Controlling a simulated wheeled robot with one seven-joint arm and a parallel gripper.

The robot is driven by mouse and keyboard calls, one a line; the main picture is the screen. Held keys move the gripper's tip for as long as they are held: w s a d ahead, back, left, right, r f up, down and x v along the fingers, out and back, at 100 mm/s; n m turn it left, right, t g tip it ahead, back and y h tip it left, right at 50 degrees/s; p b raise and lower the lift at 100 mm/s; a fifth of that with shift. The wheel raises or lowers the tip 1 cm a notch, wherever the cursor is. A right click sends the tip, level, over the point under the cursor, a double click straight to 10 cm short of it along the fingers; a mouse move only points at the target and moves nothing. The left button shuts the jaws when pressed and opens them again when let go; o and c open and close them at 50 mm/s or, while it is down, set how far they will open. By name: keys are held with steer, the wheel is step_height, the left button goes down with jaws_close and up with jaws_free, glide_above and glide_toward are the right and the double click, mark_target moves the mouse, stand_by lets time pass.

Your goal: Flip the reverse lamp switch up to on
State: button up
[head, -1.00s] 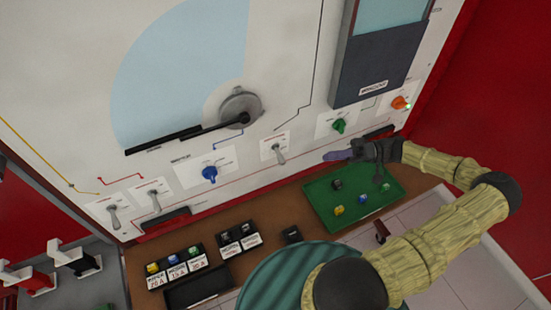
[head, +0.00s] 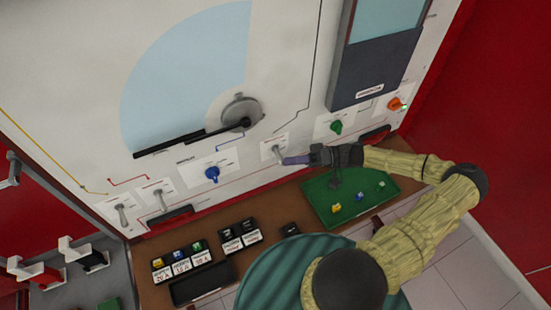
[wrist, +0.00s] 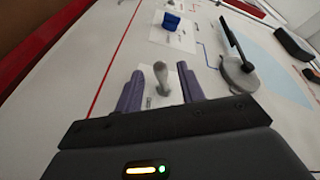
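A grey toggle switch (head: 278,153) sits on a small white plate on the upright panel, below the large dial; its label is too small to read. Its lever points downward. My gripper (head: 289,160) is at this switch, reaching in from the right. In the wrist view the purple fingers (wrist: 160,70) are open, one on each side of the lever (wrist: 162,80), with gaps visible between. Two similar toggle switches, one at far left (head: 122,213) and one beside it (head: 160,200), also have unreadable labels.
A blue knob (head: 212,174) is left of the switch; a green knob (head: 336,127) and an orange knob (head: 395,104) are right. The dial's grey hub and pointer (head: 242,115) stand out above. Below, a brown shelf (head: 275,220) carries a green tray (head: 320,210) and labelled blocks.

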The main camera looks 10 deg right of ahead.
mark_target(279, 157)
steer(key=a, duration=0.1)
steer(key=a+p, duration=0.1)
steer(key=a, duration=0.3)
steer(key=shift+w+a, duration=0.15)
steer(key=shift+w, duration=0.25)
jaws_close()
